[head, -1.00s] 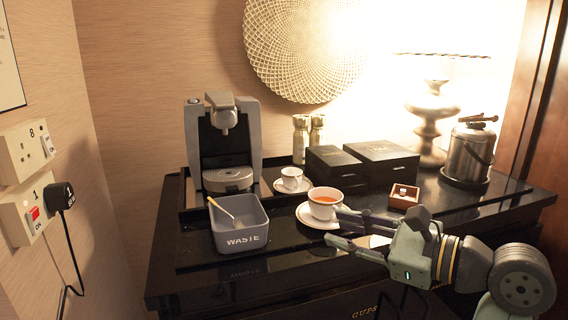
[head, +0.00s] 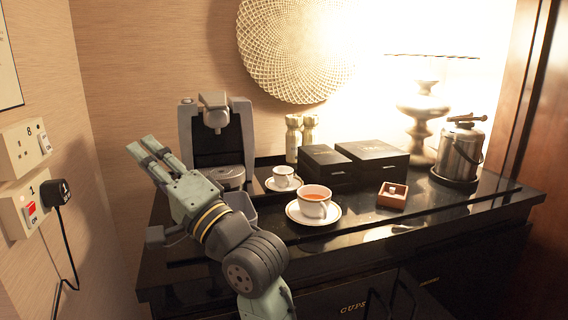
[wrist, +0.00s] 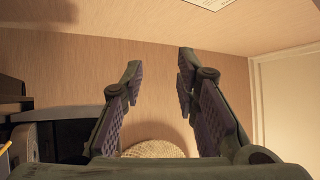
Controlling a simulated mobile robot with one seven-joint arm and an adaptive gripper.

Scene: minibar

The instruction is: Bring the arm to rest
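My gripper (head: 141,146) is raised at the left of the head view, in front of the coffee machine and pointing up and to the left. In the wrist view my gripper (wrist: 158,82) has its two fingers apart, with nothing between them. The wrist view looks towards the wall, with the round woven wall piece (wrist: 153,149) low between the fingers. My arm stands in front of the grey waste bin (head: 243,209) and hides most of it.
On the black counter (head: 420,222) stand a coffee machine (head: 242,130), a small white cup (head: 284,175), a cup of tea (head: 314,203) on a saucer, two black boxes (head: 372,158), a small wooden box (head: 392,196), a metal ice bucket (head: 459,153) and a lamp (head: 423,110). Sockets (head: 25,148) are on the left wall.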

